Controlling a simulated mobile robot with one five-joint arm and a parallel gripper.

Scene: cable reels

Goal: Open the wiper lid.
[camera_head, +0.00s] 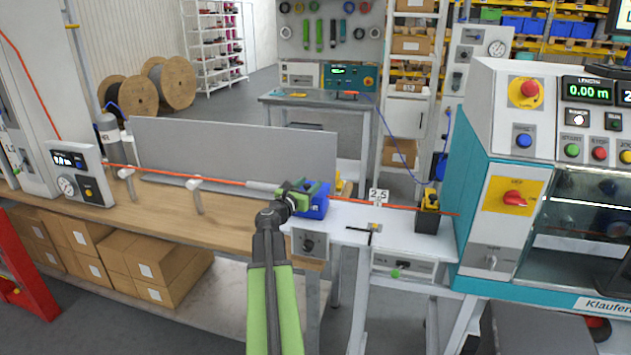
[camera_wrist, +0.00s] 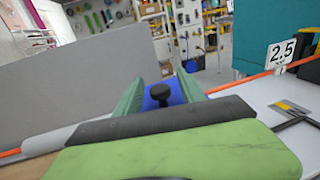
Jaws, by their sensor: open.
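The wiper is a small blue block (camera_head: 316,207) on the bench, on the line of the orange cable (camera_head: 222,183). Its blue lid (camera_wrist: 174,88) with a black knob (camera_wrist: 158,94) shows in the wrist view. My gripper (camera_head: 304,187) is at the wiper and hides part of it in the head view. In the wrist view my green fingers (camera_wrist: 162,92) are apart, with the knob in view between them. I cannot tell whether they touch it. The lid's hinge is hidden.
A grey panel (camera_head: 235,150) stands behind the cable on the left. A "2.5" sign (camera_head: 378,195) and a yellow-and-black device (camera_head: 429,212) are to the right, before the teal machine (camera_head: 505,235). Cable guide posts (camera_head: 196,198) stand on the wooden bench.

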